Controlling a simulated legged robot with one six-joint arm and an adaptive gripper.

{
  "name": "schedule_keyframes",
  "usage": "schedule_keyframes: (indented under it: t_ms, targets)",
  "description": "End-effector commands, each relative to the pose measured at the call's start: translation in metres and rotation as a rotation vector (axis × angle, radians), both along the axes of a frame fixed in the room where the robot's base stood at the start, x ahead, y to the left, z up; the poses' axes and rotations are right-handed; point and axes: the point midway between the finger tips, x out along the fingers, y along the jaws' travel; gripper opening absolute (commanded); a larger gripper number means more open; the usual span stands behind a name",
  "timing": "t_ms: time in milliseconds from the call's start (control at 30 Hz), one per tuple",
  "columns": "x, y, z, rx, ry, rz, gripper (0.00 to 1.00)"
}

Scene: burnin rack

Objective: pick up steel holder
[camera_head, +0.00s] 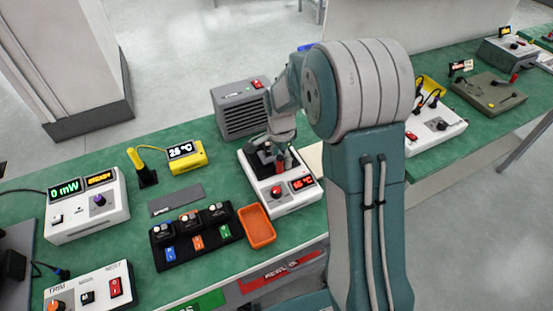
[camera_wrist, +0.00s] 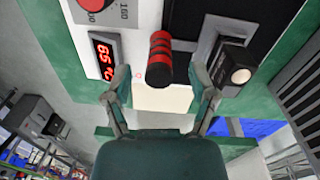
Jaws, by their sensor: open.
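My gripper (camera_wrist: 160,72) is open, with its two fingers apart on either side of a black handle with red bands (camera_wrist: 160,45). The fingers do not visibly grip it. In the head view my gripper (camera_head: 270,148) is low over a white bench unit (camera_head: 292,202) with a red knob and a lit red display. A black block with a round silver end (camera_wrist: 232,70) sits in a grey frame right of the handle in the wrist view. I cannot tell for certain which part is the steel holder; my wrist hides much of the unit's top in the head view.
An orange tray (camera_head: 258,228) and a black rack of small modules (camera_head: 170,258) lie left of the unit. A grey vented box (camera_head: 238,122) stands close behind. A yellow meter (camera_head: 187,158) and a grey plate (camera_head: 176,200) are farther left. Some green mat is clear.

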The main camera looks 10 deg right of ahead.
Motion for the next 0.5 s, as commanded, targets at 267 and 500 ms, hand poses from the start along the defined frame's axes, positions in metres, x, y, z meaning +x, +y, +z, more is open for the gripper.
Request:
schedule_keyframes:
  t_ms: [267,500]
  targets:
    - [-0.0006,0.0006,-0.012,0.0,-0.002,0.002,0.74]
    - [-0.0006,-0.0003,-0.0117,0.001,-0.002,0.001,0.03]
